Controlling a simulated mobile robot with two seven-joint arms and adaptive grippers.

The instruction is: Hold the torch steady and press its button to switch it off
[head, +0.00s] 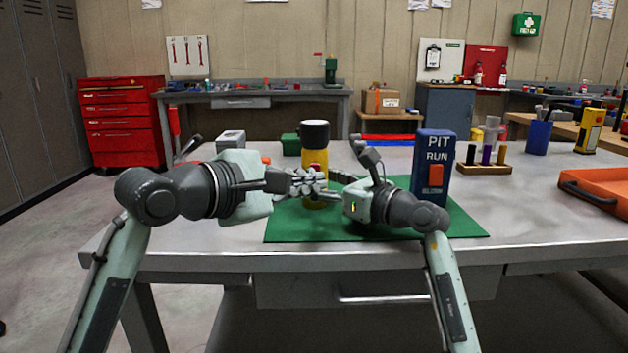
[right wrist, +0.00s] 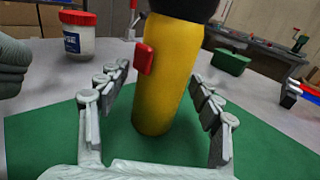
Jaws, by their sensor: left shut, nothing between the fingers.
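The torch (head: 315,160) is a yellow cylinder with a black head, upright on the green mat (head: 460,222). Its yellow body also fills the middle of the right wrist view (right wrist: 168,80), with the red button (right wrist: 145,58) on its left side there. My right gripper (right wrist: 160,85) is open, its fingers on either side of the torch body with gaps showing. My left gripper (head: 308,183) is shut and empty, its fingers in front of the torch's lower part in the head view, below the button.
A blue PIT RUN box (head: 436,150) with an orange switch stands right of the torch. A jar with a red lid (right wrist: 78,35) and a green box (right wrist: 231,62) stand behind. An orange tray (head: 590,190) lies far right. The table's front left is bare.

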